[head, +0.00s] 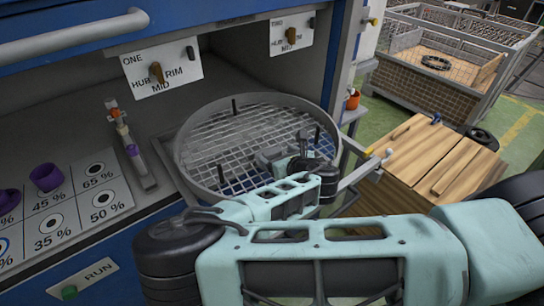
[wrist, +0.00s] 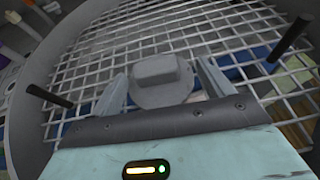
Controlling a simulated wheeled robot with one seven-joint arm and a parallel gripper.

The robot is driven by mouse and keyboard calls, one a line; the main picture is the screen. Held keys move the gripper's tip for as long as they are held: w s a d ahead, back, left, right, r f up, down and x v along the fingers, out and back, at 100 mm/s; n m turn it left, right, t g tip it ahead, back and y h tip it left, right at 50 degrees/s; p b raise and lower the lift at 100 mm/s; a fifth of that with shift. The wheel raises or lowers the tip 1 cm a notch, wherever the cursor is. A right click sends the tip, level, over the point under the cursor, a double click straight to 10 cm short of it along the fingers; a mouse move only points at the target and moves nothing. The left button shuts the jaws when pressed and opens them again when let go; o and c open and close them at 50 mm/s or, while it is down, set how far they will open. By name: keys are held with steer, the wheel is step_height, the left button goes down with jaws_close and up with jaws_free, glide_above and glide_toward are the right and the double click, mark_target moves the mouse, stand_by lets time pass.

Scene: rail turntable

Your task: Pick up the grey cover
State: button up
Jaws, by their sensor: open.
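The grey cover (wrist: 165,72) is a round grey disc with a raised block-shaped grip on top. In the wrist view it lies on the wire mesh of the round turntable (wrist: 95,45). My gripper (wrist: 163,84) is open, with one finger on each side of the cover; I cannot tell whether they touch it. In the head view my gripper (head: 284,152) is over the right part of the turntable (head: 187,160), and I cannot clearly make out the cover there.
Dark upright posts (wrist: 290,42) stand on the turntable around the cover. A panel with percentage marks (head: 75,205) and a purple cup (head: 46,177) lie at left. A wooden-topped cabinet (head: 430,160) and a mesh crate (head: 440,90) stand at right.

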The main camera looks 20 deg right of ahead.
mark_target(271, 149)
steer(key=x, duration=0.1)
steer(key=p+x, duration=0.1)
steer(key=x, duration=0.2)
steer(key=shift+w+a+r+p, duration=0.3)
steer(key=shift+r+p, duration=0.05)
steer(key=shift+p, duration=0.05)
steer(key=shift+w+f, duration=0.2)
steer(key=shift+w, duration=0.05)
steer(key=c, duration=1.4)
steer(key=shift+a+r, duration=0.1)
steer(key=shift+r, duration=0.1)
